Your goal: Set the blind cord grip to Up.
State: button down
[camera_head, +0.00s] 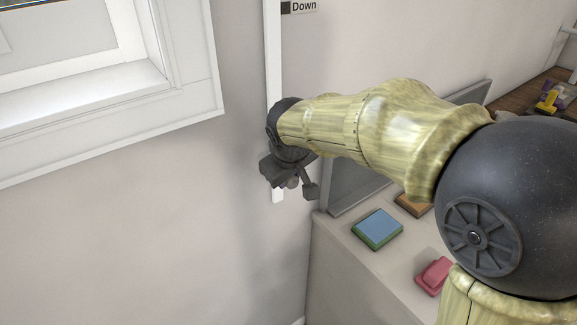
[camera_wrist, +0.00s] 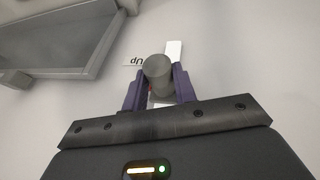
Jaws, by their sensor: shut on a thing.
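The blind cord grip (camera_wrist: 157,76) is a grey cylinder in the wrist view, between the two purple fingers of my gripper (camera_wrist: 159,88). My gripper is shut on it. It sits beside the "Up" label (camera_wrist: 134,60), which appears upside down in the wrist view. A white vertical strip (camera_head: 273,50) runs along the wall in the head view, and its end also shows in the wrist view (camera_wrist: 174,50). The "Down" label (camera_head: 303,7) is higher on the wall beside the strip. In the head view my gripper (camera_head: 292,178) is at the strip's lower end and hides the grip.
A white-framed window (camera_head: 130,85) is left of the strip. A pale cabinet (camera_head: 335,255) stands below right, with a blue-green book-like block (camera_head: 377,229) and a pink object (camera_head: 434,275) on top. A grey panel (camera_head: 350,187) stands behind my arm. The wall below the window is clear.

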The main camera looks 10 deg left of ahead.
notch_tip(320, 180, down, 7)
jog(key=b, duration=0.3)
jog(key=shift+f+b, duration=0.2)
jog(key=shift+b, duration=0.2)
jog(key=shift+s, duration=0.1)
jog(key=c, duration=1.1)
grip_release()
jog(key=shift+r, duration=0.1)
jog(key=p+v, duration=0.1)
jog(key=v, duration=1.6)
jog(key=shift+p, duration=0.35)
jog(key=shift+r, duration=0.1)
